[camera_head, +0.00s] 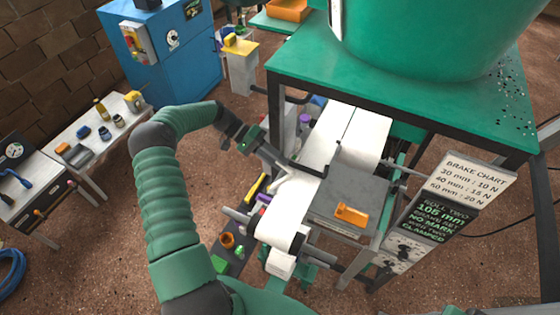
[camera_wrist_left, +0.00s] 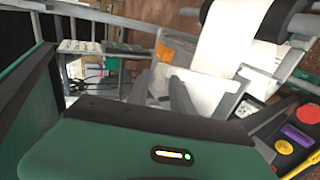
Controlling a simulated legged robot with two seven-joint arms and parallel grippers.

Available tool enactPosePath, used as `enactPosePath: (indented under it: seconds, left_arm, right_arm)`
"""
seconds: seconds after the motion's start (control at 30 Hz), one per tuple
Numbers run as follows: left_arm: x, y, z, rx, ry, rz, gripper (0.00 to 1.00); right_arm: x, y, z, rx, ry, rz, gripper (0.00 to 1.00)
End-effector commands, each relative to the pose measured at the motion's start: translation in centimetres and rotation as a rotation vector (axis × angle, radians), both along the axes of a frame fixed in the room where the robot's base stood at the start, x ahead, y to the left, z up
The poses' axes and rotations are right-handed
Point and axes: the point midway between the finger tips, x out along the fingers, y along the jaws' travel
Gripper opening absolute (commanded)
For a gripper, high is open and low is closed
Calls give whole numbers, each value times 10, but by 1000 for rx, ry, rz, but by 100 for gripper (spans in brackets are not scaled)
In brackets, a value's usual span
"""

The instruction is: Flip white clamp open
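The white clamp (camera_head: 284,186) is a pale, lever-like piece at the left side of the machine, beside the white paper strip. Whether it is open or closed is unclear. My left gripper (camera_head: 284,167) reaches over from the left, just above and behind the clamp. In the left wrist view, two grey fingers stand apart, with a white piece (camera_wrist_left: 204,92) showing between them that looks like the clamp. I see no firm hold, and contact is unclear. My right gripper is not in view.
White paper (camera_head: 350,135) runs through the machine beside a grey plate (camera_head: 348,200) bearing an orange block (camera_head: 351,214). A green table (camera_head: 440,95) with a large green drum stands behind. A sign (camera_head: 440,215) stands at right. A side tray holds coloured plugs (camera_head: 227,240).

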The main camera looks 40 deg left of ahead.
Motion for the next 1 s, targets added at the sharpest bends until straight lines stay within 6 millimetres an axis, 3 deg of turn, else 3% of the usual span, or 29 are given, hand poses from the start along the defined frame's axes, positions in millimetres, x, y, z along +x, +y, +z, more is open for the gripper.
enactPosePath:
  seconds: [0.43, 0.8, 1.0]
  left_arm:
    - [1, 2, 0, 1, 1, -3, 37]
    - [-17, 81, 35, -3, 0, -1, 37]
    - [-22, 101, 50, -5, 1, -2, 37]
  right_arm:
    - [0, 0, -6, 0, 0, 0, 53]
    - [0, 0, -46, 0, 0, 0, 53]
    - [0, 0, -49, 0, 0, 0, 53]
